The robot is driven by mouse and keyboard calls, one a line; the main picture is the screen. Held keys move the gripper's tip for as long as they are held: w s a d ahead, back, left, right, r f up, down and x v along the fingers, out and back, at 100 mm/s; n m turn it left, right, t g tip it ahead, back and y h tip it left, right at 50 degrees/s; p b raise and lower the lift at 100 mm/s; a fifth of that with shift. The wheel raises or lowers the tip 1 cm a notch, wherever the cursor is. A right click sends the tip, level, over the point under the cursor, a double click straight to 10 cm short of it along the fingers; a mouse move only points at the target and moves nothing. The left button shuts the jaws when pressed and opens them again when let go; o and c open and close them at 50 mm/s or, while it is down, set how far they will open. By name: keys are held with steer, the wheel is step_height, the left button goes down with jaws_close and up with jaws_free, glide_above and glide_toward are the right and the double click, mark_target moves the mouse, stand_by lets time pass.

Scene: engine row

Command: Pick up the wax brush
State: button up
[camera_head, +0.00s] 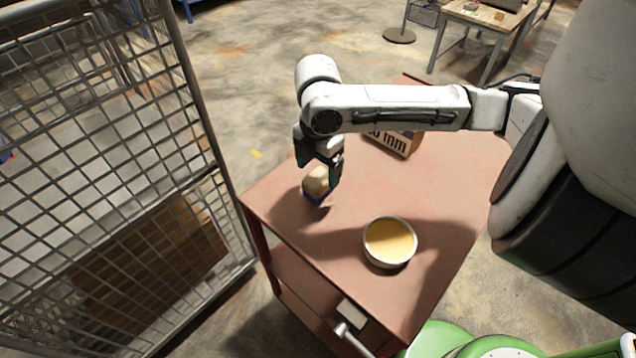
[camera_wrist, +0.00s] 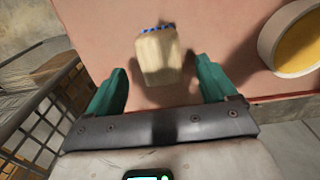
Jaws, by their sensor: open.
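The wax brush (camera_head: 316,185) has a pale, wood-coloured body and a blue lower edge. It stands on the reddish-brown cart top near its left corner. In the wrist view the brush (camera_wrist: 160,55) lies ahead of and between the two green fingers, with its blue edge at the far side. My gripper (camera_head: 322,178) is open and reaches down at the brush, with a finger partly in front of it in the head view. In the wrist view the open gripper (camera_wrist: 160,85) shows a gap on each side of the brush. Whether a finger touches it cannot be told.
A round bowl of yellow stuff (camera_head: 390,242) stands on the cart top (camera_head: 440,180), right of the brush. A cardboard box (camera_head: 393,140) marked "mm" lies behind, under my arm. A wire mesh cage (camera_head: 110,150) stands close to the cart's left side.

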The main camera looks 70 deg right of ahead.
mark_target(318, 177)
step_height(318, 177, down, 4)
steer(key=shift+f, duration=0.1)
steer(key=c, duration=1.1)
